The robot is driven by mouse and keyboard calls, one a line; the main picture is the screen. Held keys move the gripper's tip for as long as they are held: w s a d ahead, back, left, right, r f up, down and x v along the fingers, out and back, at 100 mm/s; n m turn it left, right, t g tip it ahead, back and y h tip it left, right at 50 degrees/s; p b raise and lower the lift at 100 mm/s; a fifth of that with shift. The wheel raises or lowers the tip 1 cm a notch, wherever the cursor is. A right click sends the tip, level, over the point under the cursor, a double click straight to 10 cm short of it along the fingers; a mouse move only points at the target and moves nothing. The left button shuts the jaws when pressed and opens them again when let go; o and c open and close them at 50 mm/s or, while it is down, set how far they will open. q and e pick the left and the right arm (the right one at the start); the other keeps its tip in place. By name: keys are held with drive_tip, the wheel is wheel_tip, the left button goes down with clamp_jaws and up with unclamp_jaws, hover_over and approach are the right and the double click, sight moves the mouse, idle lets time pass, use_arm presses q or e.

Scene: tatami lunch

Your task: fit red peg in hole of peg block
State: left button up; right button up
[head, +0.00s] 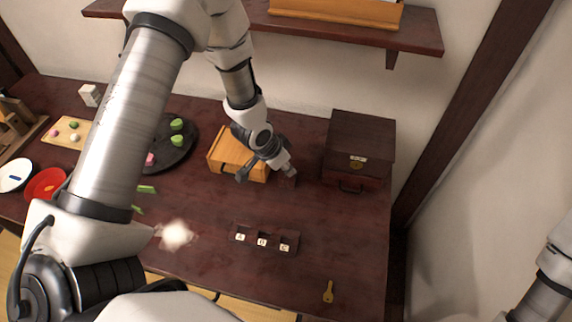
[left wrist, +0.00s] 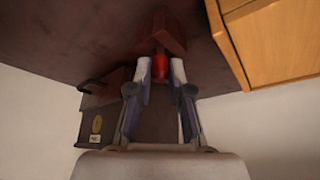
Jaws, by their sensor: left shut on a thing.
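The red peg (left wrist: 160,69) is between the fingertips of my left gripper (left wrist: 161,78), which is shut on it. Beyond the peg in the left wrist view is a dark reddish-brown block (left wrist: 168,30), likely the peg block. The peg's far end meets the block's outline there. I cannot tell whether it is in the hole, touching or just in front. In the head view my left gripper (head: 290,172) points down at the table between the orange wooden box and the dark chest. The block (head: 287,182) is small and mostly hidden there. My right gripper is out of view.
The orange box (head: 231,151) is close left of the gripper, also in the left wrist view (left wrist: 278,40). The dark chest (head: 358,150) stands right. A labelled slotted rack (head: 265,253) and a yellow key (head: 328,291) lie in front. Table between them is clear.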

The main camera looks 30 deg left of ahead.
use_arm(q)
drive_tip(key=shift+f+b, duration=0.35)
drive_tip(key=shift+f, duration=0.25)
drive_tip(key=o, duration=0.8)
drive_tip(key=shift+c, duration=0.2)
drive_tip(key=v, duration=1.2)
drive_tip(key=shift+s, duration=0.1)
